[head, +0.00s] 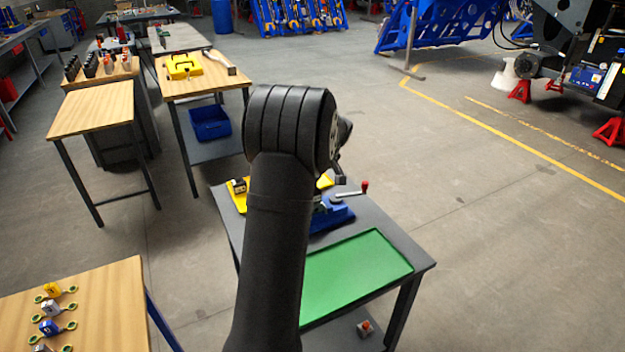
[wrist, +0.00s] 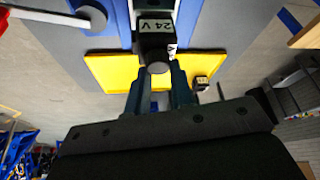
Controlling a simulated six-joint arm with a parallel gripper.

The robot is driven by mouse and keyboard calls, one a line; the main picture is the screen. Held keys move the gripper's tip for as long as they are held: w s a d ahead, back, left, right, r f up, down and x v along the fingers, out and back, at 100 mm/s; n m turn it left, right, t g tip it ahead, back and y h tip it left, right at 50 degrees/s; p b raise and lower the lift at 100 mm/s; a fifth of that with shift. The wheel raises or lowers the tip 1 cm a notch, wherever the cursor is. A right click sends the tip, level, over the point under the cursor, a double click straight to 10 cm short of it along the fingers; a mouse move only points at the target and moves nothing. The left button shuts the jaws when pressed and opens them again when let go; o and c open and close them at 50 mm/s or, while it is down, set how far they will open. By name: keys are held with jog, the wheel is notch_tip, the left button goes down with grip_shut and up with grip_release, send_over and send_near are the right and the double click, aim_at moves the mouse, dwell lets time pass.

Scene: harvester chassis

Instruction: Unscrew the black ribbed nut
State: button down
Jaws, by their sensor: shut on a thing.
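In the wrist view my gripper (wrist: 157,77) has its two dark fingers on either side of a short, dark, round piece with a grey end (wrist: 157,68). This appears to be the nut; its ribs cannot be made out. It sits at the near end of a black block labelled "24 V" (wrist: 155,27). The block is over the blue vise (wrist: 190,20), which also shows in the head view (head: 335,217). My fingers are closed against the piece. In the head view my own arm hides the gripper and nut.
A yellow tray (wrist: 105,72) lies beside the vise, with a small labelled black block (wrist: 203,83) on it. The vise handle has a red knob (head: 364,186). A green mat (head: 355,275) on the grey table (head: 408,252) is empty.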

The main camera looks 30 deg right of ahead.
jog(key=n+y, duration=0.1)
jog(key=n, duration=0.1)
jog(key=n+g, duration=0.1)
jog(key=n, duration=0.2)
jog(key=shift+y, duration=0.4)
jog(key=shift+n, duration=0.3)
jog(key=n+g, duration=0.1)
jog(key=n, duration=0.1)
jog(key=n+y, duration=0.1)
jog(key=n, duration=0.1)
jog(key=shift+n+g, duration=0.3)
jog(key=shift+g, duration=0.1)
jog(key=shift+n, duration=0.7)
jog(key=shift+r, duration=0.15)
